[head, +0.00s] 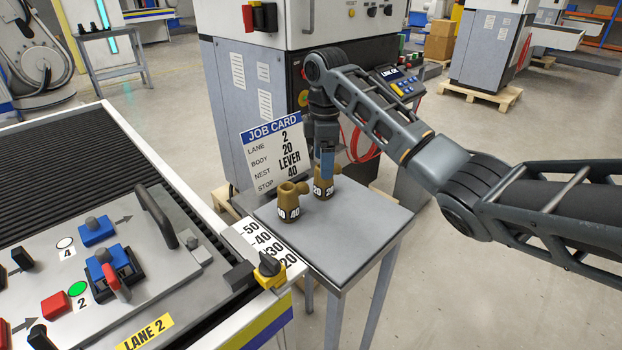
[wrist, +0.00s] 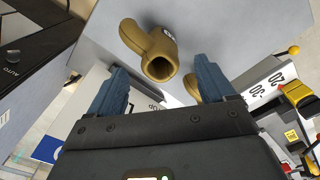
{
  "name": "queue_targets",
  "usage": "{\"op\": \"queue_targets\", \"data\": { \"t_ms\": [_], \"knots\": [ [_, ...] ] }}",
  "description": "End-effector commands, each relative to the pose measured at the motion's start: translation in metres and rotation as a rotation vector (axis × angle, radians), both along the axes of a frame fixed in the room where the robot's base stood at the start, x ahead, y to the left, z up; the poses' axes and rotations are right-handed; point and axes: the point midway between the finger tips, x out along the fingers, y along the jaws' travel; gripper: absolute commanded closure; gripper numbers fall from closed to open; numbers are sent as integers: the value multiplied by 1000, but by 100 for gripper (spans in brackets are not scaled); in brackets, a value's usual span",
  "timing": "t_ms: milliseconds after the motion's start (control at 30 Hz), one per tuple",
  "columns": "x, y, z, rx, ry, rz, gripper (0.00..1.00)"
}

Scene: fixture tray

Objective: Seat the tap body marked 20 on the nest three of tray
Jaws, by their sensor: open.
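The brass tap body marked 20 (head: 327,187) stands upright on the small grey table (head: 345,230). A second brass tap body, marked 40 (head: 289,205), stands to its left. My gripper (head: 325,165) points down at the body marked 20, its blue fingers apart. In the wrist view, a tap body (wrist: 155,50) lies just beyond the open fingertips (wrist: 163,90), its label too turned to read surely. Another is partly hidden behind the right finger. The tray (head: 165,285) has blue nests, one with a red lever (head: 112,280). Discs numbered 4 and 2 show; no 3 is visible.
A job card (head: 272,155) reads lane 2, body 20, nest lever, stop 40. A yellow stop with a black knob (head: 270,268) sits by a scale (head: 262,243) marked 50 to 20. A dark handle (head: 157,217) rises from the tray. The table's front is clear.

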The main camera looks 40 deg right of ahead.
Motion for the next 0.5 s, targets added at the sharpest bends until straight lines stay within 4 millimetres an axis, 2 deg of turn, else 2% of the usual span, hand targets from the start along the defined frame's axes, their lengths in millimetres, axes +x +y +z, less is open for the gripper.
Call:
{"op": "queue_targets", "data": {
  "t_ms": [333,500],
  "knots": [
    [-2,-1,-35,1,4,-2,17],
    [-2,-1,-61,0,4,-1,17]
  ]
}}
